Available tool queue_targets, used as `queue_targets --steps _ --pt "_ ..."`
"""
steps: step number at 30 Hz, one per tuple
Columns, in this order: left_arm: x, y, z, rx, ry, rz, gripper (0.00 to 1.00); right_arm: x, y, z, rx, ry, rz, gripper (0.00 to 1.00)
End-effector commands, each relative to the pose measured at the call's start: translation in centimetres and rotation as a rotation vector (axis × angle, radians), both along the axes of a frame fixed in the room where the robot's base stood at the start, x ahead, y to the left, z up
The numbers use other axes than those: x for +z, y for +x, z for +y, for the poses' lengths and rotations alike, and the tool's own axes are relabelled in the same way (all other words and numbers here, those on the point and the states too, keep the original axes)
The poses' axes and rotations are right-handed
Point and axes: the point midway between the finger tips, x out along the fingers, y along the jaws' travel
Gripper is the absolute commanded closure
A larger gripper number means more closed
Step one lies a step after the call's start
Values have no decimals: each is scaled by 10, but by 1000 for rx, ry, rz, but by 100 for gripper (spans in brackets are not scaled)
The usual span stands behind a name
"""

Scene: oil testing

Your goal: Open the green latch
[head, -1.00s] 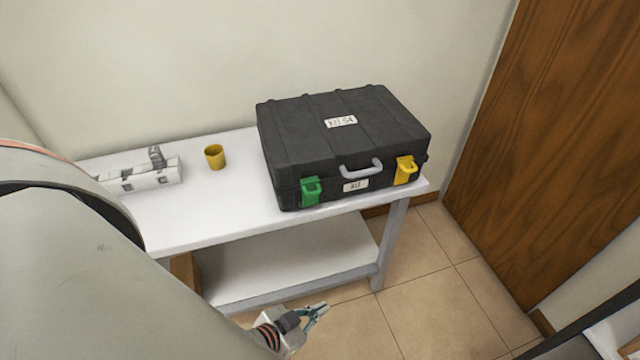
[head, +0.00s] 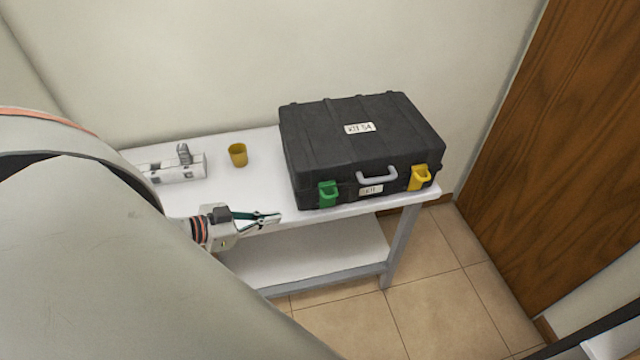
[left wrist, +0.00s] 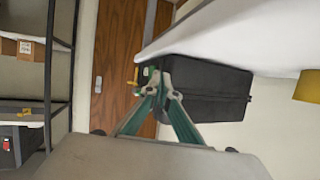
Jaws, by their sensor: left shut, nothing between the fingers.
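The black case (head: 360,140) lies closed on the white table. Its green latch (head: 328,194) is at the front left and its yellow latch (head: 419,178) at the front right, with a grey handle (head: 377,177) between them. My left gripper (head: 278,217) is shut and empty at the table's front edge, to the left of the green latch and apart from it. In the left wrist view the case (left wrist: 205,88) shows beyond the fingertips (left wrist: 162,80), tilted in the picture. My right gripper is not in view.
A yellow cup (head: 238,155) and a grey-white device (head: 178,166) stand on the white table (head: 225,190), left of the case. A wooden door (head: 550,150) is on the right. The left wrist view shows a dark shelf rack (left wrist: 48,75) with boxes.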

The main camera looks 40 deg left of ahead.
Motion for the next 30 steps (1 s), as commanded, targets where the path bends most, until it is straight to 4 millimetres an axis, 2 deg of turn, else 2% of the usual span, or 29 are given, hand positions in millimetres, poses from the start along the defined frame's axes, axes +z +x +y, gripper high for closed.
queue_targets --steps 1,6,12,17,30 --pt "18 6 6 -40 -37 -4 100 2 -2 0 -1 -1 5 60" --pt "74 24 7 -151 -205 -3 100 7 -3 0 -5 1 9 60" --pt "114 37 0 -236 -331 16 100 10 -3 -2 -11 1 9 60" --pt "123 39 -3 -256 -362 23 100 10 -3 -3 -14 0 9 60" --pt "122 43 -6 -255 -362 19 100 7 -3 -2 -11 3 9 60"
